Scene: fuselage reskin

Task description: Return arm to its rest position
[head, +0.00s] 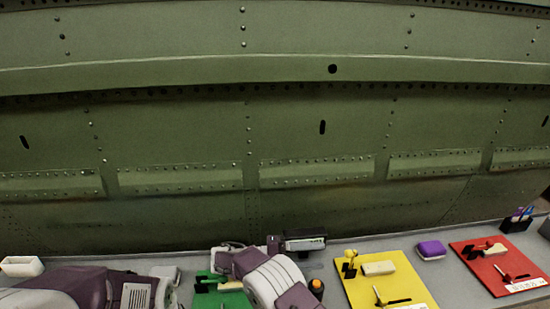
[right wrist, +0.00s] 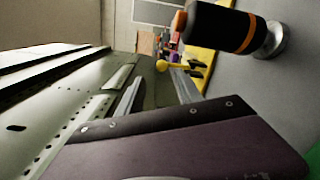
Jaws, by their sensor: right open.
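My right gripper (head: 318,241) is just in front of the lower edge of the green fuselage panel (head: 200,130), above the grey bench, pointing right. Its two fingers (right wrist: 158,92) stand apart in the right wrist view, with nothing between them. My right arm bends up from the bottom of the head view, over part of a green mat (head: 232,300). Parts of my left arm show at the bottom left, but no left fingertips can be seen.
A black cylinder with an orange band (right wrist: 222,28) stands close beside my right gripper. Right of it are a yellow mat with tools (head: 365,292), a purple block (head: 431,249) and a red mat (head: 480,270). A white tray (head: 22,266) is at the far left.

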